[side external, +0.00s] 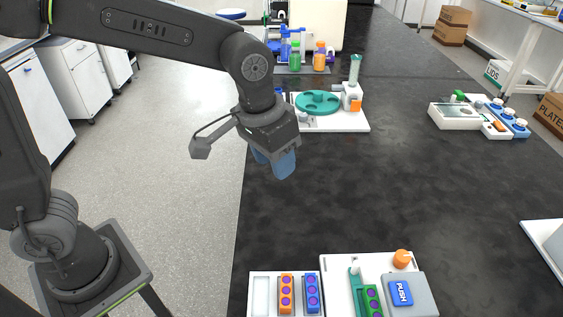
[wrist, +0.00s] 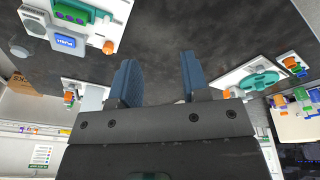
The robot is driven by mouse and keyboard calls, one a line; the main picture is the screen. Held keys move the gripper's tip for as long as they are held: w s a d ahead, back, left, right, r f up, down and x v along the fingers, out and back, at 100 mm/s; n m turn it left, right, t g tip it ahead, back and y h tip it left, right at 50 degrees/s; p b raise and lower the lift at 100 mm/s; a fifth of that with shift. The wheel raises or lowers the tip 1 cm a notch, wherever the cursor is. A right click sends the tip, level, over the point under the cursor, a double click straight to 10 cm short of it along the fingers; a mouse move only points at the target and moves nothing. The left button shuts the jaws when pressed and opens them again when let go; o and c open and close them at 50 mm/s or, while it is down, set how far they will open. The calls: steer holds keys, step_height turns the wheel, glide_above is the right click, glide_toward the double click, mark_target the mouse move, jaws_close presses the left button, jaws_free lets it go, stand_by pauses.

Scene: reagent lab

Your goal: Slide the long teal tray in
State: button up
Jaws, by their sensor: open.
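The long teal tray (side external: 355,292) lies on a white station plate (side external: 337,270) at the near edge of the bench in the side view. A green rack with purple-topped wells (side external: 371,301) is at its right side, and the tray's near end is cut off by the picture edge. In the wrist view, a bit of teal (wrist: 82,5) shows at the top left. My gripper (side external: 272,164) is in the air over the bench's left edge, well behind the tray. Its blue fingers (wrist: 158,62) are apart with nothing between them.
A grey block with a blue PUSH button (side external: 401,292) and an orange knob (side external: 402,258) sit beside the tray. A white holder with orange and blue racks (side external: 262,294) is left of it. A teal turntable (side external: 318,102) stands behind my gripper. The bench's middle is clear.

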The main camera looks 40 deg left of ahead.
steer(key=shift+d, duration=0.1)
steer(key=n+g, duration=0.1)
steer(key=g, duration=0.1)
glide_above(358, 263)
step_height(358, 263, down, 8)
steer(key=shift+y, duration=0.4)
step_height(358, 263, down, 13)
steer(key=shift+f, duration=0.2)
steer(key=shift+c, duration=0.4)
jaws_close()
